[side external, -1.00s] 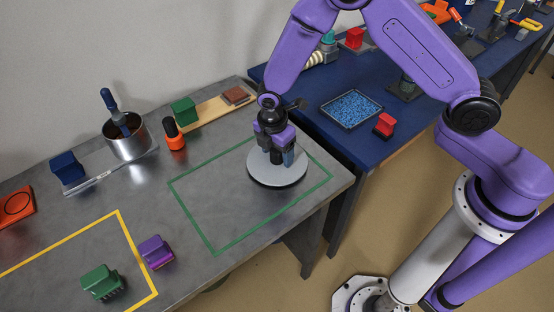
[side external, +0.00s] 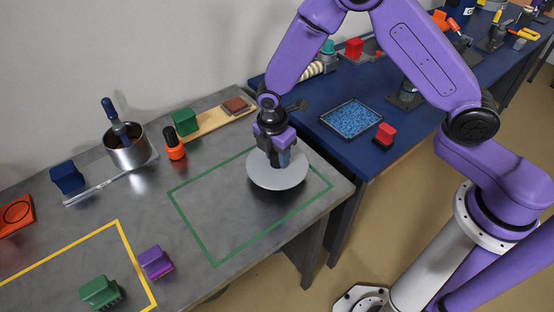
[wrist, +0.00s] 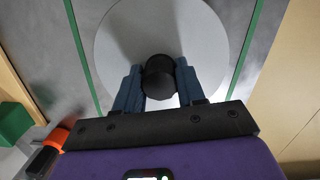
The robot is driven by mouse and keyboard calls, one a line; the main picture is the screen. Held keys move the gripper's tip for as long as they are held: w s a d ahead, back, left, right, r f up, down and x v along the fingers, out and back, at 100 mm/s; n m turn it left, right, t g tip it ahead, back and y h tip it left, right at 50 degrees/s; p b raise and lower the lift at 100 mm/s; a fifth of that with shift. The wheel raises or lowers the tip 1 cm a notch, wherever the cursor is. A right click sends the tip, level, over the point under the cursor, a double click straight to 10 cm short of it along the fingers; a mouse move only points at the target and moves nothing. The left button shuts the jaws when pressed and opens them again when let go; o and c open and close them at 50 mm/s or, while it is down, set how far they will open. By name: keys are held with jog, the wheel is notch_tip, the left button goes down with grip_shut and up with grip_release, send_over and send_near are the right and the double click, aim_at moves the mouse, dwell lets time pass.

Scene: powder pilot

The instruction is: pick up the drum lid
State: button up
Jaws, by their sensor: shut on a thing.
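The drum lid (side external: 277,177) is a round light-grey disc with a black knob in its middle. My gripper (side external: 278,160) is shut on the knob from above. In the wrist view, the two blue-grey fingers of my gripper (wrist: 160,85) press on either side of the black knob, with the lid (wrist: 125,35) spread out behind it. In the side view the lid hangs level just above the grey table, over the far right part of the green outline (side external: 192,223), with a shadow beneath it. The fingers partly hide the knob in the side view.
An orange-and-black bottle (side external: 175,148), a metal pot (side external: 127,150) and a wooden board (side external: 215,122) with blocks stand at the back. A purple block (side external: 156,262) and green block (side external: 100,291) are at front left. A blue table (side external: 360,150) is to the right. The green outline's middle is clear.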

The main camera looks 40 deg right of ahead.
jog(key=s+d+r, duration=0.5)
jog(key=s+r, duration=0.5)
jog(key=s, duration=0.3)
jog(key=shift+r, duration=0.25)
jog(key=shift+d, duration=0.1)
jog(key=w+d+r, duration=0.2)
jog(key=d, duration=2.1)
jog(key=w+d+f, duration=0.1)
jog(key=w+f, duration=0.2)
jog(key=w, duration=0.1)
jog(key=w+d+f, duration=0.1)
jog(key=w+f, duration=0.2)
jog(key=w, duration=0.1)
jog(key=w+d+f, duration=0.1)
jog(key=w+f, duration=0.2)
jog(key=w, duration=0.2)
jog(key=shift+d+f, duration=0.35)
jog(key=shift+w+f, duration=0.25)
jog(key=shift+f, duration=1.5)
